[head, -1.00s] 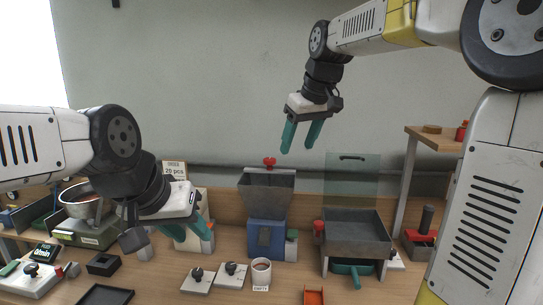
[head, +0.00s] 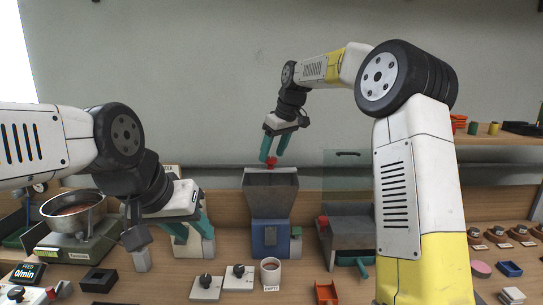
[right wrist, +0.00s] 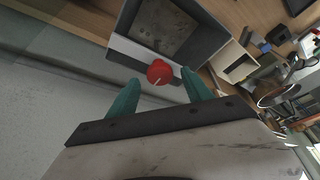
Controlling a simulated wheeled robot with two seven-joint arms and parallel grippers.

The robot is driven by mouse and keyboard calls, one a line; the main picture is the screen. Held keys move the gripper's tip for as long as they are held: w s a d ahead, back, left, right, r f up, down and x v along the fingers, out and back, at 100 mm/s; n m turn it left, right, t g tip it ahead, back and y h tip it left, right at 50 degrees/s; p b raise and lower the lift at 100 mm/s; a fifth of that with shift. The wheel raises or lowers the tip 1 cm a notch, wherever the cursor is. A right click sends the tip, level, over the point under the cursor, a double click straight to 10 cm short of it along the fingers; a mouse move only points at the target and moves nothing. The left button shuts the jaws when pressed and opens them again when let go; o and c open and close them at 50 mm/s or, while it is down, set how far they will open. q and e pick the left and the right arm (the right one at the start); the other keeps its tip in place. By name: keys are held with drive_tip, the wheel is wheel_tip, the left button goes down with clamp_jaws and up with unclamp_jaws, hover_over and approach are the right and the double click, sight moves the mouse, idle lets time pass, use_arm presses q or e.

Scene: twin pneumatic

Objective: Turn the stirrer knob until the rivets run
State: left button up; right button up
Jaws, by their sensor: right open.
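The red knob (head: 271,161) stands at the back rim of the grey hopper (head: 270,180) on a blue machine (head: 271,238); whether it is the stirrer knob is not labelled. My right gripper (head: 272,158) is open, its teal fingers pointing down at the red knob. In the right wrist view the knob (right wrist: 159,71) lies between the fingertips (right wrist: 161,78), with gaps at both sides; contact is not visible. My left gripper (head: 198,237) hangs at the left before a pale box, its jaw gap unclear. A display (head: 27,273) at the far left reads 0/min.
A metal bowl (head: 74,212) sits on a green-grey base at the left. Two knob plates (head: 206,288) and a mug (head: 271,271) stand before the machine. A grey tray unit (head: 350,231) with a clear panel is to its right, and an orange tray (head: 326,292) lies in front.

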drive_tip(key=shift+x, duration=0.75)
clamp_jaws()
drive_tip(key=shift+m, duration=0.3)
